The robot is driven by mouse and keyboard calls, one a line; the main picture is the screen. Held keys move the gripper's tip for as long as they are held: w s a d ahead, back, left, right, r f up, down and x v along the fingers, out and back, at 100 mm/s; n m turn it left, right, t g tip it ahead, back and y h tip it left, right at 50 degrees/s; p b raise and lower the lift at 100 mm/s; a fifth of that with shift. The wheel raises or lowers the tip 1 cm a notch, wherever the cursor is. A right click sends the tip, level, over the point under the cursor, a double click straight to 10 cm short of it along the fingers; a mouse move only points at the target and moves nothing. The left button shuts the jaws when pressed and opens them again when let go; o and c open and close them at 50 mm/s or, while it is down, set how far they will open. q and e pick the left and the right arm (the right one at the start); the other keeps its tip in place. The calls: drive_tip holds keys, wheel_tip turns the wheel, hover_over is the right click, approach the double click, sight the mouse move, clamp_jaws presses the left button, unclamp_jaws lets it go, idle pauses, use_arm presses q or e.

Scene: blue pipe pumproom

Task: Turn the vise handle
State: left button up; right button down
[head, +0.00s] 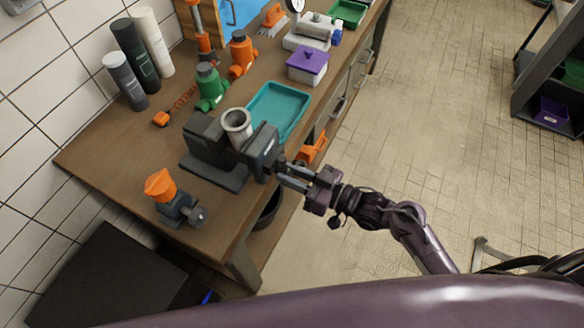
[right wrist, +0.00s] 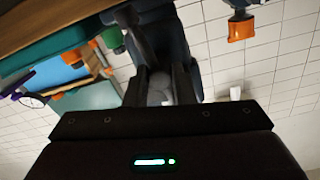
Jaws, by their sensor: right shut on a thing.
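The dark grey vise (head: 212,152) is mounted on the wooden bench near its front edge. A light grey pipe piece (head: 237,124) stands upright at its jaws. My right gripper (head: 284,172) is at the front end of the vise, its fingers pointing at it. In the right wrist view the fingers (right wrist: 160,86) are closed around a small light grey part, which I take to be the vise handle (right wrist: 160,90). The fingers hide most of the handle, so its angle cannot be told. My left gripper is not in view.
A teal tray (head: 282,108) lies behind the vise. A green bottle-like fitting (head: 210,88) and an orange-topped fitting (head: 163,188) stand nearby. An orange object (head: 312,149) shows beside the bench front. A purple-lidded box (head: 307,65) stands farther back.

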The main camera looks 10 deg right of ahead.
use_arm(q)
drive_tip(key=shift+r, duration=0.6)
use_arm(e)
drive_tip(key=shift+m, duration=0.6)
drive_tip(key=c, duration=1.5)
unclamp_jaws()
drive_tip(key=shift+f, duration=0.1)
drive_tip(key=shift+c, duration=0.2)
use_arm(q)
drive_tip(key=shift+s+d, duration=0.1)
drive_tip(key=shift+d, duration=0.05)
use_arm(e)
drive_tip(key=o, duration=0.3)
drive_tip(key=shift+s+d, duration=0.1)
drive_tip(key=shift+d, duration=0.05)
drive_tip(key=shift+o, duration=0.2)
